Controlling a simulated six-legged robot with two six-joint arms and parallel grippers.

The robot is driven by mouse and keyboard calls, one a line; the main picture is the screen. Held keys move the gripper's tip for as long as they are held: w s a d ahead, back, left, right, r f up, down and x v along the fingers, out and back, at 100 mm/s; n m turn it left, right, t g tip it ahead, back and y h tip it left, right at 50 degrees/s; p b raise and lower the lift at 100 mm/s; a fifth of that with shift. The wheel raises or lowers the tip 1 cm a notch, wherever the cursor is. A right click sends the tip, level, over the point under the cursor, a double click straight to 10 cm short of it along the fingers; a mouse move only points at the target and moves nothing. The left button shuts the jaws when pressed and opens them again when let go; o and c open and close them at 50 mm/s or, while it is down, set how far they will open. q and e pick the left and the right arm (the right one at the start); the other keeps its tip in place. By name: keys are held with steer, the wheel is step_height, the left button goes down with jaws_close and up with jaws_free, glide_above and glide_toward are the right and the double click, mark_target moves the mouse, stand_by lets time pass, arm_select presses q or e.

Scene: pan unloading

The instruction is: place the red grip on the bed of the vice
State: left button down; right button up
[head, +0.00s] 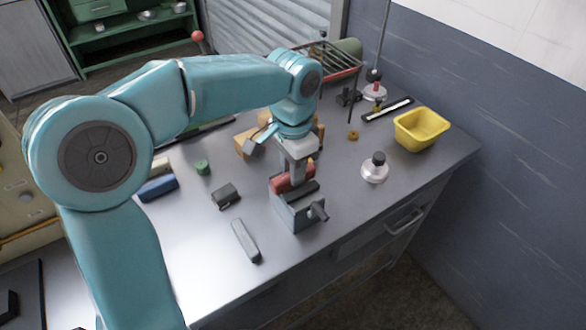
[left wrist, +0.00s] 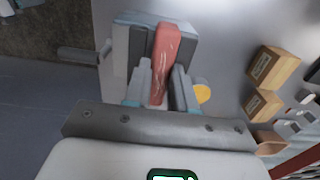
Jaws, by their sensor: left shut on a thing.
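The red grip (head: 281,184) is a long red piece at the vice, partly covered by my gripper in the head view. In the left wrist view the red grip (left wrist: 164,55) lies lengthwise between my fingers and over the vice. The vice (head: 293,214) is a grey block with a dark jaw and a dark handle on the table's front part; it also shows in the left wrist view (left wrist: 137,50). My left gripper (head: 294,172) points down over the vice and is shut on the red grip. I cannot tell whether the grip touches the bed. My right gripper is not in view.
A dark block (head: 226,195), a grey bar (head: 246,241), a green cylinder (head: 203,166) and a blue piece (head: 158,188) lie left of the vice. A black-knobbed weight (head: 375,170) and a yellow bin (head: 421,130) stand right.

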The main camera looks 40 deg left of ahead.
arm_select(q)
steer(key=shift+f, duration=0.2)
steer(key=c, duration=0.9)
jaws_free()
steer(key=shift+f, duration=0.1)
steer(key=shift+c, duration=0.2)
steer(key=shift+r, duration=0.35)
step_height(320, 180, up, 12)
steer(key=p, duration=0.1)
steer(key=shift+p, duration=0.4)
steer(key=shift+f, duration=0.1)
